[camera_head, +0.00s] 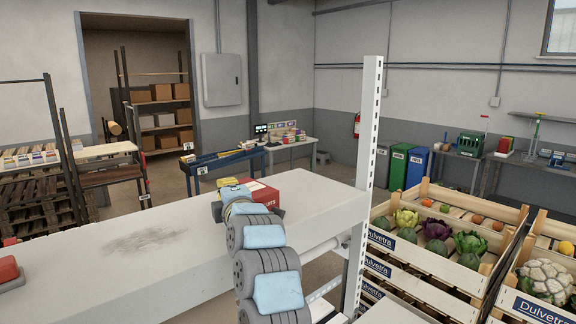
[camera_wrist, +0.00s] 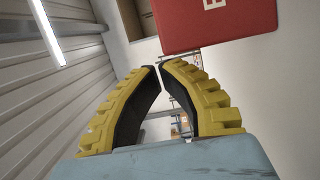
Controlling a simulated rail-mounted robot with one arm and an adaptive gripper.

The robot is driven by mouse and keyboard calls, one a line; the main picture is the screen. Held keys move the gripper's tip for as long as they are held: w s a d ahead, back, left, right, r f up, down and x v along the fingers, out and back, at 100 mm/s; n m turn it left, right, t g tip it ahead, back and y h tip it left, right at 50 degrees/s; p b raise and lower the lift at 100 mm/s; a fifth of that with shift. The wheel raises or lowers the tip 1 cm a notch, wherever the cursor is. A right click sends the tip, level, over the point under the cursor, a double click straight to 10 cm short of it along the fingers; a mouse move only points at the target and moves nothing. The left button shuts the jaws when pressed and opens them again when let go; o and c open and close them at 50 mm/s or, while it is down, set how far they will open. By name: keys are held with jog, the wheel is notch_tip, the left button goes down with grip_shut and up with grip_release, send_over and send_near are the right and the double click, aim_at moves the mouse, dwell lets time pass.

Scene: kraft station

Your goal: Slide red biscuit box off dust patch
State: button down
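The red biscuit box (camera_head: 266,192) stands on the pale worktop (camera_head: 310,192), clear of the dust patch and to its right. My arm and gripper partly hide it. The grey-brown dust patch (camera_head: 147,240) lies bare on the worktop. In the wrist view the red box (camera_wrist: 215,22) shows at the top, beyond the fingertips and a little to the right, cut by the frame edge. My gripper (camera_wrist: 159,67) has its yellow-ribbed fingers bowed together, tips almost meeting, with nothing between them. In the head view my gripper (camera_head: 228,182) is beside the box's left side; whether they touch is unclear.
A red object on a grey base (camera_head: 8,272) sits at the worktop's left edge. A perforated white post (camera_head: 366,170) rises at its right end. Vegetable crates (camera_head: 440,255) stand to the right. Most of the worktop around the dust patch is free.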

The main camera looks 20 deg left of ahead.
aim_at(262, 185)
notch_tip(262, 185, up, 4)
jog(key=shift+w+d+f, duration=0.15)
jog(key=shift+f, duration=0.1)
jog(key=w+d, duration=0.3)
jog(key=w, duration=0.2)
jog(key=w+d+b, duration=0.1)
jog(key=w+d, duration=0.1)
jog(key=w, duration=0.1)
jog(key=shift+d+f, duration=0.1)
jog(key=shift+d, duration=0.2)
jog(key=shift+w+d, duration=0.75)
jog(key=shift+w, duration=0.3)
jog(key=shift+w+d, duration=0.75)
jog(key=shift+w, duration=0.3)
jog(key=shift+w+d, duration=0.75)
jog(key=shift+w, duration=0.3)
jog(key=shift+w+d+p, duration=0.25)
jog(key=shift+w+p, duration=0.3)
jog(key=shift+w+d+p, duration=0.7)
jog(key=shift+w+p, duration=0.05)
jog(key=shift+p, duration=0.05)
